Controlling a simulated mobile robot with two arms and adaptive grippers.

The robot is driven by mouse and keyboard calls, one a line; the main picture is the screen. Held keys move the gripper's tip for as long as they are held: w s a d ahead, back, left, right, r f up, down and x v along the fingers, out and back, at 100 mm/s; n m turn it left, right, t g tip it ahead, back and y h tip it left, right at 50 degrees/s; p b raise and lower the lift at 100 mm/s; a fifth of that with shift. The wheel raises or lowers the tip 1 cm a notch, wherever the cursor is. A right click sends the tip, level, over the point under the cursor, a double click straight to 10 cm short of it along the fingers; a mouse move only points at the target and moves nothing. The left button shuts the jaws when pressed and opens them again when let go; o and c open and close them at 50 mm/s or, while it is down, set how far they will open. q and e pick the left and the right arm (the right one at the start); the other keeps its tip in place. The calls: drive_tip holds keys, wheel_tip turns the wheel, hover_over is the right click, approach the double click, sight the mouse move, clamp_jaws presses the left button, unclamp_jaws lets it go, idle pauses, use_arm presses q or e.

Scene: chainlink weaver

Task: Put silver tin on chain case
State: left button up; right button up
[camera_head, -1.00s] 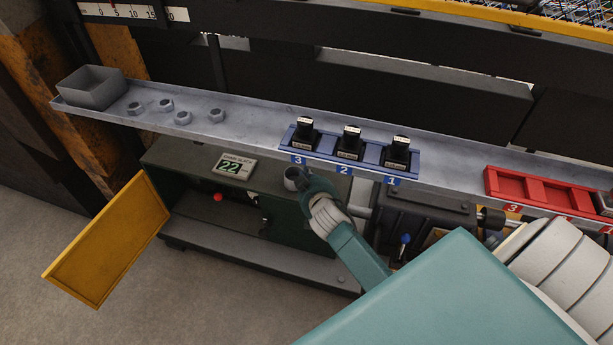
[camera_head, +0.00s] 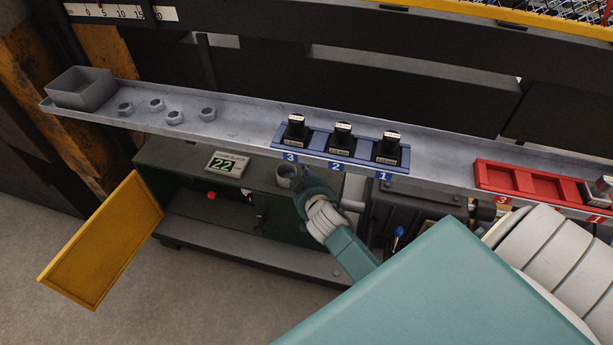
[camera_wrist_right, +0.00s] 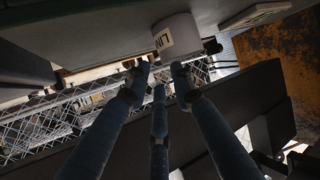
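The small silver tin (camera_head: 287,176) is on the top of the dark green chain case (camera_head: 185,155), right of its "22" display. In the right wrist view the tin (camera_wrist_right: 177,36) shows a pale label and appears to rest against the case top. My right gripper (camera_head: 302,180) is right beside the tin and hides part of the case top. In the right wrist view its fingertips (camera_wrist_right: 162,70) are apart with nothing between them, close to the tin. Whether a finger touches it I cannot tell. My left gripper is not in view.
A grey shelf (camera_head: 245,125) runs above the case, with a grey bin (camera_head: 82,90), several nuts, a blue rack (camera_head: 315,152) holding black blocks, and a red rack (camera_head: 525,186). The case's yellow door (camera_head: 98,240) hangs open. A blue-knobbed lever (camera_head: 398,232) stands to the right.

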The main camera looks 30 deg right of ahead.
drive_tip(key=p+v, duration=0.1)
drive_tip(key=v, duration=0.7)
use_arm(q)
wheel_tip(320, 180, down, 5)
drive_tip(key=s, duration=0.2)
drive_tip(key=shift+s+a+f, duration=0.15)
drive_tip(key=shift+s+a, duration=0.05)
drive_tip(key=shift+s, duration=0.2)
use_arm(e)
drive_tip(key=s+a+f+n+g+y, duration=0.1)
drive_tip(key=s+a+f+g, duration=0.2)
drive_tip(key=s+f, duration=0.6)
drive_tip(key=s+a+f+n+g+y, duration=0.2)
drive_tip(key=s+a+f, duration=0.3)
drive_tip(key=s+f, duration=0.4)
drive_tip(key=s+a+f+n+g+y, duration=0.1)
drive_tip(key=s+a+f+g, duration=0.3)
drive_tip(key=s+f, duration=0.5)
drive_tip(key=shift+a+f+n+g+y, duration=0.15)
drive_tip(key=shift+f+n+g+y, duration=0.25)
drive_tip(key=shift+f, duration=0.5)
